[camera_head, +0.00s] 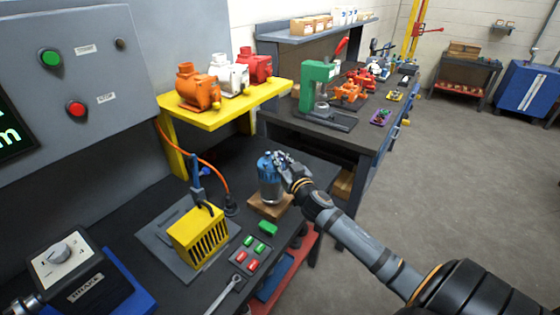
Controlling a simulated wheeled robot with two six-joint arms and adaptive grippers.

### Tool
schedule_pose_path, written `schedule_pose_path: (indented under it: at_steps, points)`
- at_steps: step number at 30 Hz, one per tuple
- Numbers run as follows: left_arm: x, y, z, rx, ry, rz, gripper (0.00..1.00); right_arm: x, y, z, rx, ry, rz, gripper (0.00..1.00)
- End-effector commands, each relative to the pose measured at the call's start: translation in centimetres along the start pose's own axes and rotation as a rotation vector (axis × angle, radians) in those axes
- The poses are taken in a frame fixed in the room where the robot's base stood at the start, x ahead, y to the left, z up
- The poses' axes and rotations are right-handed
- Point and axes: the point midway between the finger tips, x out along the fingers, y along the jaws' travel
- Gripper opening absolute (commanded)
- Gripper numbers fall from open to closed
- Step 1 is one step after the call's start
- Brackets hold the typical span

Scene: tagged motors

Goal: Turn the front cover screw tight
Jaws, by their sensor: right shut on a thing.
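My right gripper (282,163) reaches in from the lower right and is shut at the upper right side of the motor's blue top. The fingers cover that part of the motor. The front cover screw is too small or hidden behind the fingers, so I cannot tell its state. My left gripper is not in view.
A yellow slotted box (199,236) stands left of the motor, with red and green blocks (254,247) and a wrench (226,293) nearby. Orange, white and red motors stand on a yellow shelf (225,109). A green press (318,87) stands behind. Open floor lies right.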

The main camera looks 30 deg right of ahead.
Motion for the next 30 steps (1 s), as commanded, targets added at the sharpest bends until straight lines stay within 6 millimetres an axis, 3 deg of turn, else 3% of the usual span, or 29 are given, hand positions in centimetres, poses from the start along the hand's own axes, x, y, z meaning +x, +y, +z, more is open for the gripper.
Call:
schedule_pose_path:
  at_steps: [15,30]
  points:
    - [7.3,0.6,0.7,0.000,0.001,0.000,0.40,0.1,-0.1,0.6,0.007,0.003,0.440,0.00]
    - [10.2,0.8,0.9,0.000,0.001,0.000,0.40,0.0,0.0,0.1,0.001,0.003,0.596,0.00]
